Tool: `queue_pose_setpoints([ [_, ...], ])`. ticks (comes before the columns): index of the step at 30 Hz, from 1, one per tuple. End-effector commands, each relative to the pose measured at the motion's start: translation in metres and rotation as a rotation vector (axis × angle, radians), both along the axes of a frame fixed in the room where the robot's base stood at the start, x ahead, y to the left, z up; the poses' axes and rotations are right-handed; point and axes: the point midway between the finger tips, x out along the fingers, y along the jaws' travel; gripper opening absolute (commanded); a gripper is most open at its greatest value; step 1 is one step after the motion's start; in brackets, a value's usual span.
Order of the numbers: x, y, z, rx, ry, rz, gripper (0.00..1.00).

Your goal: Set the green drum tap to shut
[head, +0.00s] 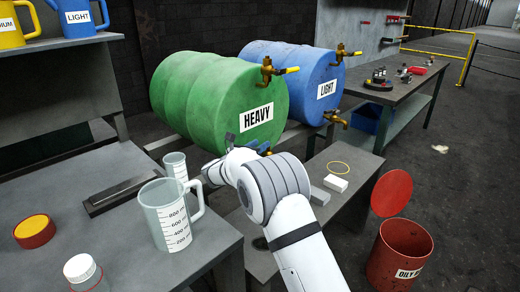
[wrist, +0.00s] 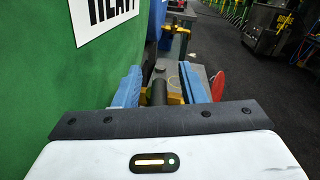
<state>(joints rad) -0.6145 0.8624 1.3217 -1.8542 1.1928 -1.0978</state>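The green drum (head: 205,95), labelled HEAVY, lies on its side on a stand. Its upper brass fitting (head: 266,70) has a yellow lever pointing right. Its lower brass tap (head: 262,148) is low on the front face, partly hidden by my arm, so I cannot read its handle position. My gripper (wrist: 161,84) is beside the drum's front face, its blue-padded fingers apart. A dark cylinder with brass-coloured parts (wrist: 173,99), apparently the lower tap, shows between the fingers in the wrist view. I cannot tell whether the fingers touch it.
A blue drum (head: 310,85), labelled LIGHT, lies to the right with its own brass taps. A clear measuring jug (head: 168,222) and a small beaker (head: 175,166) stand on the left bench. A red bin (head: 398,255) with its round lid raised stands at right. The floor beyond is open.

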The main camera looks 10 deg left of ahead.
Motion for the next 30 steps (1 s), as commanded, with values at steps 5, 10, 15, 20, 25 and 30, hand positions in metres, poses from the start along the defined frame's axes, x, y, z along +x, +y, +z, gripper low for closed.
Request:
queue_pose_setpoints([
  [5, -0.001, 0.000, 0.037, 0.003, -0.003, -0.001, 0.37],
  [10, -0.001, 0.000, 0.068, 0.002, -0.002, 0.000, 0.37],
  [15, -0.001, 0.000, 0.085, 0.001, -0.001, -0.001, 0.37],
  [20, -0.001, 0.000, 0.089, 0.000, 0.000, -0.001, 0.37],
  [25, -0.001, -0.001, 0.088, 0.000, 0.000, -0.001, 0.37],
  [30, -0.003, -0.014, 0.090, 0.040, 0.007, -0.023, 0.23],
])
